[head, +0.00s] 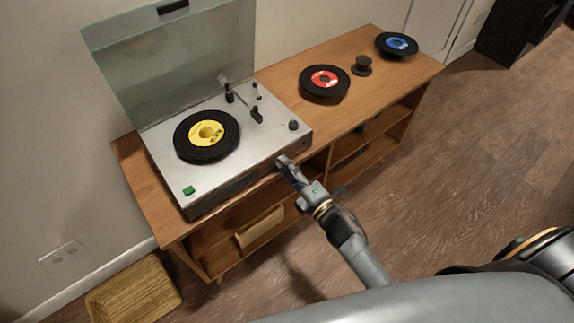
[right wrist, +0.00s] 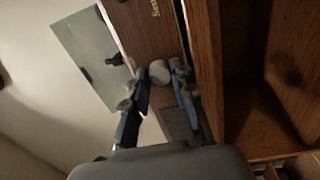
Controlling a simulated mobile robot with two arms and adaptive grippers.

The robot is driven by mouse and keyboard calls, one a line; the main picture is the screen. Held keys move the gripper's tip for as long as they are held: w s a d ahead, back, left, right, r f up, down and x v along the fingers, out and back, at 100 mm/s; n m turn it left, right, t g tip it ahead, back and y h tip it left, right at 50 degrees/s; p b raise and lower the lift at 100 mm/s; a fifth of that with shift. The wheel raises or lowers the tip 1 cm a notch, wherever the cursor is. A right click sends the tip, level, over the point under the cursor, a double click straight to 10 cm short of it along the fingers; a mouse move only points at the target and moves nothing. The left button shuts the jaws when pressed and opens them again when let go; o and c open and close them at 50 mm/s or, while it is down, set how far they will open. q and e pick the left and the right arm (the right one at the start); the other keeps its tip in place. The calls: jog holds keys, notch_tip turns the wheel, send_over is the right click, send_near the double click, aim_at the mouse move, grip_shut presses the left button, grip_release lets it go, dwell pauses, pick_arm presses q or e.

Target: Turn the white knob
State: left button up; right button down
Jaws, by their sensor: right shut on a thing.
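The turntable (head: 255,156) sits on a wooden cabinet with its clear lid (head: 175,60) raised. The white knob (right wrist: 159,73) shows in the right wrist view as a pale round knob on the turntable's brown front panel (right wrist: 150,40). My right gripper (head: 284,161) reaches the turntable's front face near its right end and hides the knob in the head view. In the right wrist view its two fingers (right wrist: 160,82) are shut on the knob, one on each side. My left gripper is not in view.
A yellow-labelled record (head: 207,134) lies on the platter, with the tonearm (head: 240,100) beside it. The wooden cabinet (head: 295,65) also carries a red-labelled record (head: 325,82) and a blue-labelled record (head: 397,44). A wooden box (head: 135,290) stands on the floor at lower left.

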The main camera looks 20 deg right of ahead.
jog(key=shift+s+f+m+h+p, duration=0.1)
jog(key=shift+m+h+p, duration=0.3)
jog(key=shift+m+p, duration=4.85)
jog(key=m+b, duration=0.5)
jog(key=m, duration=0.1)
jog(key=shift+a, duration=0.1)
jog(key=c, duration=1.1)
grip_release()
